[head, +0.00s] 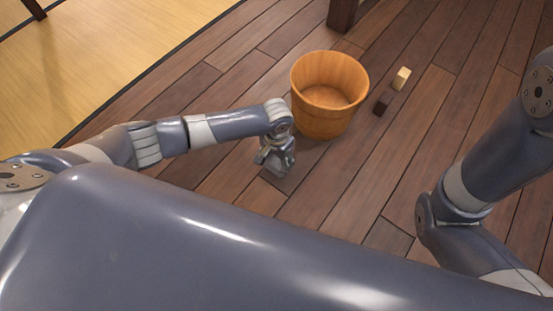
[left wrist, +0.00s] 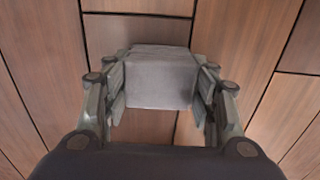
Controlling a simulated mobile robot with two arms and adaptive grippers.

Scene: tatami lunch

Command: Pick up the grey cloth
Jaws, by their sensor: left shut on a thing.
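The grey cloth (left wrist: 160,80) shows in the left wrist view as a pale grey, block-like shape between the fingers of my left gripper (left wrist: 162,88). The fingers press on its left and right sides. In the head view my left gripper (head: 274,166) points down near the floor, just in front of the wooden bucket, with a little of the grey cloth (head: 283,169) showing at its tip. I cannot tell whether the cloth touches the floor. My right gripper is out of view; only part of my right arm shows at the right.
A round, open wooden bucket (head: 325,122) stands on the plank floor just beyond my left gripper. A pale block (head: 401,78) and a dark block (head: 382,105) lie to its right. Tatami (head: 120,60) covers the far left. A dark wooden leg (head: 342,14) stands at the back.

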